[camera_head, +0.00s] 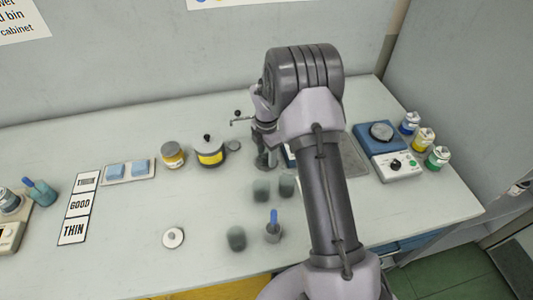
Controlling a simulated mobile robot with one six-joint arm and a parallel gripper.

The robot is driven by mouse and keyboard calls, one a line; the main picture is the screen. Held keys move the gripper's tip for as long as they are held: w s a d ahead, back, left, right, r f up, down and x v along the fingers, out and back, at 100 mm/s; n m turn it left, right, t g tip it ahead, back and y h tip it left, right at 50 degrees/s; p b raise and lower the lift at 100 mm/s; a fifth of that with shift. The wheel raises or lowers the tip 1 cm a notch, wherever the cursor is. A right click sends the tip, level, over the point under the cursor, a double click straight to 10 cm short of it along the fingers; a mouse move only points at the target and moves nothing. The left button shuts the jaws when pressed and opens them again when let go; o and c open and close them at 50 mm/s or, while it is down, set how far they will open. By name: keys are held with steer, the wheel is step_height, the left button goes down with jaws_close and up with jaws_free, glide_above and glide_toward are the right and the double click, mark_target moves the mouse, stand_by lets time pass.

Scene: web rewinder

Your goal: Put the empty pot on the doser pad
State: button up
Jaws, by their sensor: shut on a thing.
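My gripper (264,150) points down at the middle of the table, left of my arm's upper joint. It is shut on a dark grey-green pot (265,161), small and partly covered by the fingers. Whether the pot touches anything below is unclear. A metal spout with a black knob (238,118), apparently the doser's, shows just left of my wrist. The doser pad is not clearly visible; my wrist and gripper cover that area. Similar pots stand in front: two side by side (261,190) (287,185) and one nearer (236,238).
A pot with a blue-handled tool (273,234) stands near the front. A blue device (375,137), grey control box (397,166) and several bottles stand right.

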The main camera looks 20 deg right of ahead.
steer(key=shift+f, duration=0.3)
steer(key=o, duration=1.4)
steer(key=shift+o, duration=0.6)
steer(key=o, duration=0.4)
step_height(320, 180, up, 11)
steer(key=p, duration=0.9)
